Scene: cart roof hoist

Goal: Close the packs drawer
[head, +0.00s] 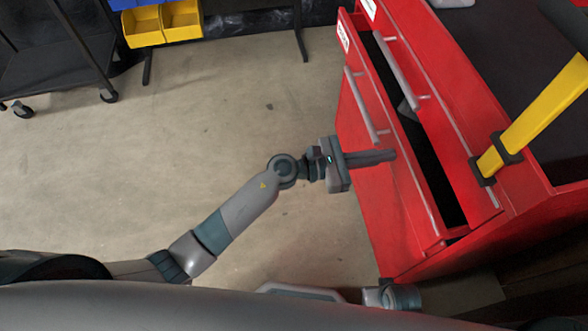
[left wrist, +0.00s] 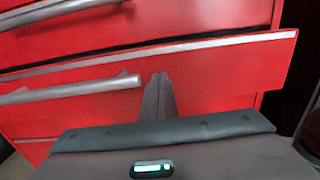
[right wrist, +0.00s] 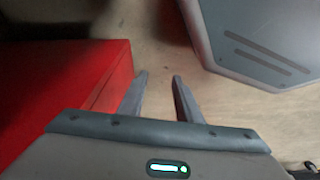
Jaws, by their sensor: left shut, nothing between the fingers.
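The red drawer (head: 385,185) stands partly out of the red cabinet, with a dark gap behind its front panel. A grey object (head: 406,109) shows inside the gap. The drawer's long grey handle (head: 361,106) is on its front; it also shows in the left wrist view (left wrist: 70,89). My left gripper (head: 394,155) is shut and empty, its fingers at the drawer front, right of the handle in the wrist view; whether they touch it I cannot tell. My right gripper (right wrist: 158,76) is open and empty, above the floor beside a red surface (right wrist: 75,90).
An upper drawer handle (head: 399,66) is on the cabinet above the open drawer. A yellow bar (head: 538,112) in black brackets rises at the cabinet's right. A black cart (head: 60,55) and yellow bins (head: 160,24) stand at the back left. The floor (head: 150,160) between is clear.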

